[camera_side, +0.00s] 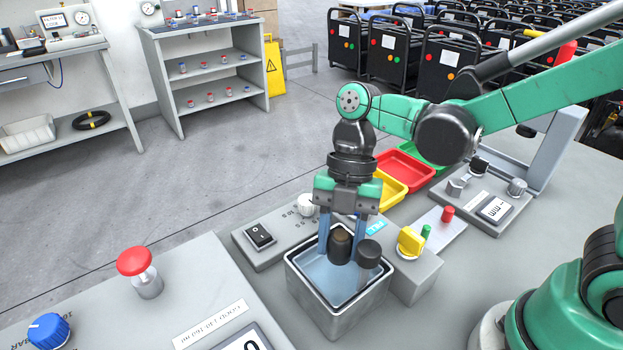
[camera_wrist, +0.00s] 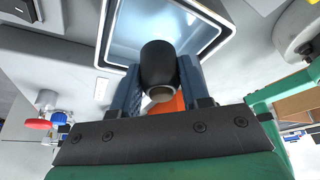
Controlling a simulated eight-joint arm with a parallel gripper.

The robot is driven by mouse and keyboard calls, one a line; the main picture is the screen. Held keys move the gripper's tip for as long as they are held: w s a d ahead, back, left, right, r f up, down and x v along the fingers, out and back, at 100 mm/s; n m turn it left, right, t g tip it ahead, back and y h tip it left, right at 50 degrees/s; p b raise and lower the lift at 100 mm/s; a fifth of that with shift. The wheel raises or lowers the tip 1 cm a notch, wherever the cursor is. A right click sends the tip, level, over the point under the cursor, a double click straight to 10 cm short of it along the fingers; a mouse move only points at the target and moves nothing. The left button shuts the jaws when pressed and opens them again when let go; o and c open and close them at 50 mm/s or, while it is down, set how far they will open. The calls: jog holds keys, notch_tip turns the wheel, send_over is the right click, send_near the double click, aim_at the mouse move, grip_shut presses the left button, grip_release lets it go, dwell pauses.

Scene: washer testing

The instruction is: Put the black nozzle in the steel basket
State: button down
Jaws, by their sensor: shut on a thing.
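My gripper (camera_side: 343,232) points down over the steel basket (camera_side: 318,313), shut on the black nozzle (camera_side: 340,246). The nozzle is a short dark cylinder between the two blue fingers, over the basket's opening. In the wrist view the nozzle (camera_wrist: 158,62) sits between the fingers (camera_wrist: 158,82), with the basket's pale rim (camera_wrist: 232,28) around and behind it. The basket is a square, box-like steel vessel with a bluish interior. I cannot tell exactly how high the nozzle is above it, or whether its lower end is inside the rim.
A dark round cylinder (camera_side: 369,253) shows at the basket's right side. A yellow knob (camera_side: 410,241) is farther right, and a switch panel (camera_side: 262,238) is behind left. Yellow, red and green trays (camera_side: 405,168) lie behind. A red button (camera_side: 134,261) stands at left.

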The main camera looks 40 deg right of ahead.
aim_at(337, 275)
jog(key=shift+s+a+f, duration=0.15)
jog(key=shift+f, duration=1.6)
jog(key=shift+f, duration=0.1)
jog(key=shift+c, duration=2.1)
grip_release()
jog(key=v, duration=1.2)
jog(key=d+f+m+t+h, duration=0.1)
jog(key=d+m+t, duration=0.2)
jog(key=m, duration=0.9)
jog(key=d+f+m+t+h, duration=0.1)
jog(key=d+m+t, duration=0.3)
jog(key=m, duration=0.9)
jog(key=t+h, duration=0.1)
jog(key=t, duration=0.2)
jog(key=shift+s+d+f+m+h, duration=0.3)
jog(key=shift+s+f, duration=0.05)
jog(key=shift+s, duration=0.05)
